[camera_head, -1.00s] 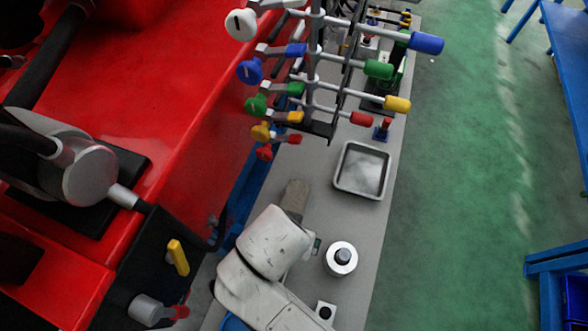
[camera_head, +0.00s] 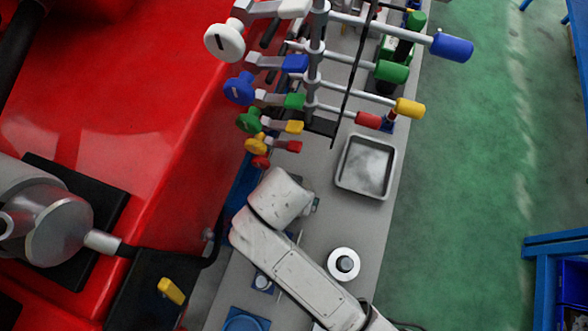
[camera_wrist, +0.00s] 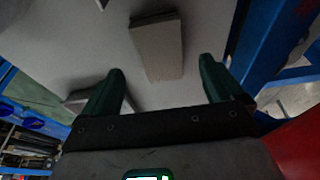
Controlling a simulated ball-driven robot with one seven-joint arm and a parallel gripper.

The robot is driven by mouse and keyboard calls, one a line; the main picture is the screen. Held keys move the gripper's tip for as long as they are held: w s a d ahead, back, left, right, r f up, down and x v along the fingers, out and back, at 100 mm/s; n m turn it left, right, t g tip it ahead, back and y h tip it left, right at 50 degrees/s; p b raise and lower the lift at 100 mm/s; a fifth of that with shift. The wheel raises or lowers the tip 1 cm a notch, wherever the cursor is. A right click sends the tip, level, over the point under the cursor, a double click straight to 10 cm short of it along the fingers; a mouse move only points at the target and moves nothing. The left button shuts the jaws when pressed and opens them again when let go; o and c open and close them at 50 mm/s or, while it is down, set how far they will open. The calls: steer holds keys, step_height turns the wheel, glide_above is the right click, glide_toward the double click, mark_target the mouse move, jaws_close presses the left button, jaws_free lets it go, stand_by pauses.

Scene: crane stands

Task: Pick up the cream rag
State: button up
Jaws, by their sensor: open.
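The cream rag (camera_wrist: 157,50) looks grey-beige in the wrist view and appears as a flat rectangular piece on the pale bench top. It lies ahead of my gripper (camera_wrist: 161,72), roughly between the two green fingers. The fingers are apart with nothing held between them, and I cannot tell how high they are above the bench. In the head view my arm covers the rag and the gripper.
A metal tray (camera_head: 366,166) sits on the grey bench (camera_head: 312,222), with a silver round weight (camera_head: 343,264) nearer me. A rack with coloured handles (camera_head: 318,60) stands beyond. The red machine (camera_head: 130,110) borders the left; green floor (camera_head: 455,170) is clear at right.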

steer(key=shift+x, duration=2.35)
steer(key=shift+a, duration=0.1)
steer(key=shift+c, duration=0.4)
steer(key=c, duration=1.1)
